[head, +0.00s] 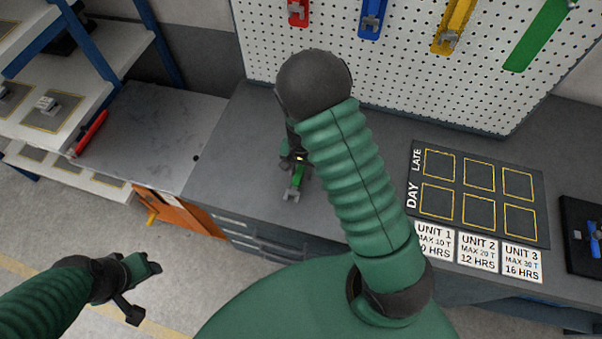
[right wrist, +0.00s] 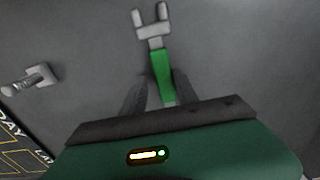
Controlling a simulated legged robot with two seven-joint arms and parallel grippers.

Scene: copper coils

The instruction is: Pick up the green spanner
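The green spanner (head: 297,180) lies on the dark grey bench, its grey forked jaw toward the bench's front edge. In the right wrist view, its green handle (right wrist: 160,72) lies between the two dark fingers of my right gripper (right wrist: 159,78), with a small gap on each side. My left gripper (head: 140,287) is open and empty above the floor at lower left.
A pegboard (head: 400,75) with red, blue, yellow and green holders stands behind the bench. A marked mat (head: 480,226) and unit cards lie to the right, near a blue tool (head: 595,236) on a black tray. A red tool (head: 91,133) lies at left. A grey bracket-like piece (right wrist: 32,78) lies near the spanner.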

